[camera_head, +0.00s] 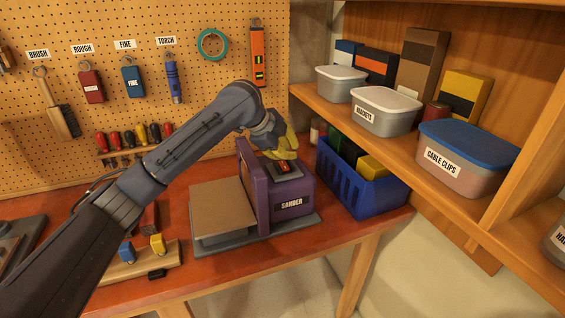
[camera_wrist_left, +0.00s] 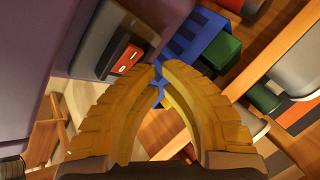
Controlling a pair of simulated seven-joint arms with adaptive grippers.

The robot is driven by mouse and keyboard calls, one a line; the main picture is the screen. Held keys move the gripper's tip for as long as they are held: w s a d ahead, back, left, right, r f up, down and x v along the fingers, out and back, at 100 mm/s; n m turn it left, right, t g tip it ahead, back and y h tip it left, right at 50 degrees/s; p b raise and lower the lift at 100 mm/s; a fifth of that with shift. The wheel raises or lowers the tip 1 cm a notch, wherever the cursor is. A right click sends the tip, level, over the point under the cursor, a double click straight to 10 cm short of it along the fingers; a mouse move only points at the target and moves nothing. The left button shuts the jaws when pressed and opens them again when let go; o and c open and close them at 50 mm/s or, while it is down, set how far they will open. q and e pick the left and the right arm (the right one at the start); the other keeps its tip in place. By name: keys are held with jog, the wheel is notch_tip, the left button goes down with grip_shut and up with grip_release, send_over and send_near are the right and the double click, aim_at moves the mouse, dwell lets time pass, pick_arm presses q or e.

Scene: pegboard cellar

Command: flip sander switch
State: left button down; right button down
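The purple sander (camera_head: 288,190), labelled SANDER, stands on the bench with a tan sanding plate at its left. Its red switch (camera_head: 284,167) sits on a grey plate on top of the housing. In the left wrist view the red switch (camera_wrist_left: 124,60) shows at the upper left. My left gripper (camera_head: 287,156), with yellow fingers, is right above and behind the switch. In the left wrist view the left gripper (camera_wrist_left: 160,66) has its fingertips almost together with nothing held, beside the switch plate. Contact with the switch cannot be told. My right gripper is not in view.
A blue bin (camera_head: 365,188) with boxes stands just right of the sander. A shelf with tubs, including a CABLE CLIPS tub (camera_head: 465,160), overhangs at the right. A pegboard (camera_head: 120,20) with tools is behind. A wooden rack (camera_head: 130,265) lies at the front left.

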pick_arm(q)
jog(key=shift+w+f, duration=0.1)
jog(key=shift+f, duration=0.65)
dwell(2.2)
jog(key=shift+r, duration=0.2)
jog(key=shift+r, duration=0.6)
jog(key=shift+s+d+r, duration=0.1)
jog(key=shift+s+r, duration=0.05)
jog(key=shift+r, duration=0.65)
jog(key=shift+s+d+r, duration=0.1)
jog(key=shift+s+r, duration=0.1)
jog(key=shift+r, duration=0.65)
jog(key=shift+s+r, duration=0.15)
jog(key=shift+r, duration=0.65)
